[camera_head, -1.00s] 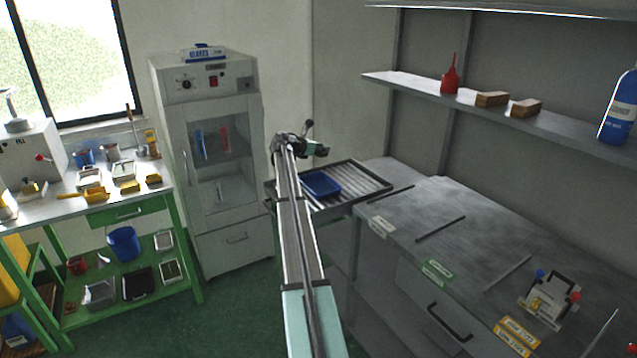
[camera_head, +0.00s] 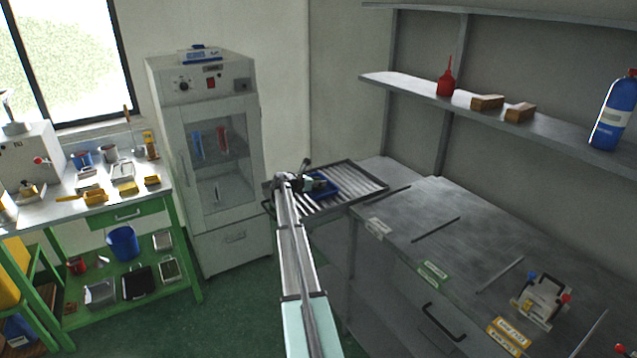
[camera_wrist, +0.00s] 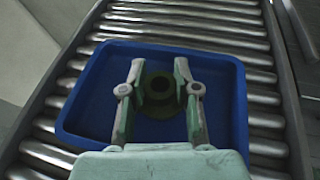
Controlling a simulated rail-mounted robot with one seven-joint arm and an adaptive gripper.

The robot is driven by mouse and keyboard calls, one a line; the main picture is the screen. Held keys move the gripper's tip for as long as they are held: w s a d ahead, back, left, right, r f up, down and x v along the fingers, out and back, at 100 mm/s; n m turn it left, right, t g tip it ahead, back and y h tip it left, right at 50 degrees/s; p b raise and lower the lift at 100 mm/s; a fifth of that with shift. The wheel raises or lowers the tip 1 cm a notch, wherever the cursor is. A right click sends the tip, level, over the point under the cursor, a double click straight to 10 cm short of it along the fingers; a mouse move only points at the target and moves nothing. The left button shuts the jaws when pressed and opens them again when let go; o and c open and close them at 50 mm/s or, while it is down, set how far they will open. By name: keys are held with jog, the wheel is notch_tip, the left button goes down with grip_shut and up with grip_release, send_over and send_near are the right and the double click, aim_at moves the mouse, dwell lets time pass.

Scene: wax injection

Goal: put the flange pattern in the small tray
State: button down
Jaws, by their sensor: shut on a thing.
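The small tray is blue and shallow; in the wrist view its rim (camera_wrist: 232,62) runs around my gripper's fingers. It also shows in the head view (camera_head: 328,186), partly hidden by my gripper. The flange pattern (camera_wrist: 160,82) is a dark green round piece with a central hole. It is between the fingertips of my gripper (camera_wrist: 156,76), which is shut on it. The pattern is over the tray's floor, inside the rim as seen from above. I cannot tell whether it touches the floor. In the head view my gripper (camera_head: 312,184) is at the tray, and the pattern is hidden.
The tray rests on a roller conveyor (camera_head: 356,180) with raised side rails. A grey workbench (camera_head: 440,215) adjoins it at the right. A tall cabinet (camera_head: 210,150) with a glass door stands to the left. A shelf (camera_head: 550,128) holds a red bottle (camera_head: 446,80).

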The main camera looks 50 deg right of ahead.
jog(key=shift+f, duration=0.2)
jog(key=shift+f, duration=0.2)
jog(key=c, duration=0.8)
grip_release()
jog(key=shift+c, duration=0.2)
jog(key=shift+r, duration=0.15)
jog(key=shift+a+r, duration=0.1)
jog(key=shift+a, duration=0.05)
jog(key=b+v, duration=0.3)
jog(key=v, duration=0.8)
jog(key=shift+a+r, duration=0.15)
jog(key=shift+a, duration=0.25)
